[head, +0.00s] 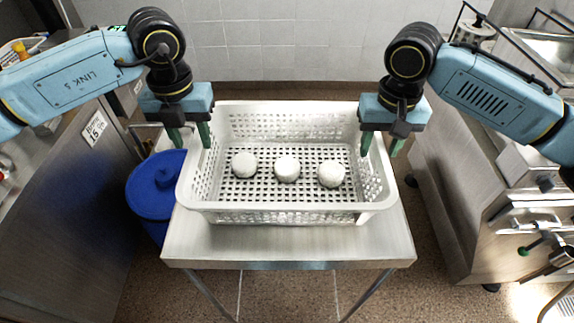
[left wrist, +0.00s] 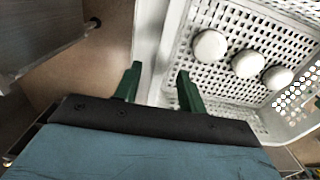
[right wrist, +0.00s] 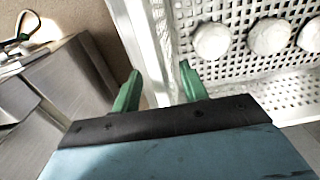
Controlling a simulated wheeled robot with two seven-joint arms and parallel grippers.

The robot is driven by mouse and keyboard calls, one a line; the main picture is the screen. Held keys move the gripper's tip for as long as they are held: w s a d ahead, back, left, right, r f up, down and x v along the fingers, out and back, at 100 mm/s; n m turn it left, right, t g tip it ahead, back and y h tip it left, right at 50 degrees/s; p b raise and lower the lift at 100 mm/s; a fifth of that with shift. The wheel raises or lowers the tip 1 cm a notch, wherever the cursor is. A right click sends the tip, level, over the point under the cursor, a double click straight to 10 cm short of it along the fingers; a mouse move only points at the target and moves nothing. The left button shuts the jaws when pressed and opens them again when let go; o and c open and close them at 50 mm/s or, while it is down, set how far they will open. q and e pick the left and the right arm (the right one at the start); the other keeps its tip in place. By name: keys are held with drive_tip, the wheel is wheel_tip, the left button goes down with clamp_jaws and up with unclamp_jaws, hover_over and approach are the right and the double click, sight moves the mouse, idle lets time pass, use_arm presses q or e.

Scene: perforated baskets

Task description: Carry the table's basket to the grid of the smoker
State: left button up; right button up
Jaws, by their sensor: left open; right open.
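The white perforated basket (head: 285,211) stands on a small steel table (head: 290,246) in the middle of the head view. Three round white pieces (head: 287,169) lie in a row on its floor. My left gripper (head: 190,136) is open at the basket's left side, its green fingers pointing down near the left wall. My right gripper (head: 381,146) is open at the right side, fingers near the right wall. The left wrist view shows the left fingers (left wrist: 158,85) about the basket's side rim. The right wrist view shows the right fingers (right wrist: 160,85) likewise; contact cannot be told. I cannot identify the smoker's grid.
A blue lidded bin (head: 157,186) stands on the floor left of the table. A steel cabinet (head: 70,190) is at the left and a steel unit (head: 462,190) at the right. A tiled wall (head: 270,45) closes the back. Floor shows between the table and the units.

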use_arm(q)
drive_tip(key=shift+f, duration=0.6)
use_arm(e)
drive_tip(key=shift+f, duration=0.6)
use_arm(q)
clamp_jaws()
use_arm(e)
clamp_jaws()
use_arm(q)
drive_tip(key=shift+r, duration=0.1)
use_arm(e)
drive_tip(key=shift+r, duration=0.1)
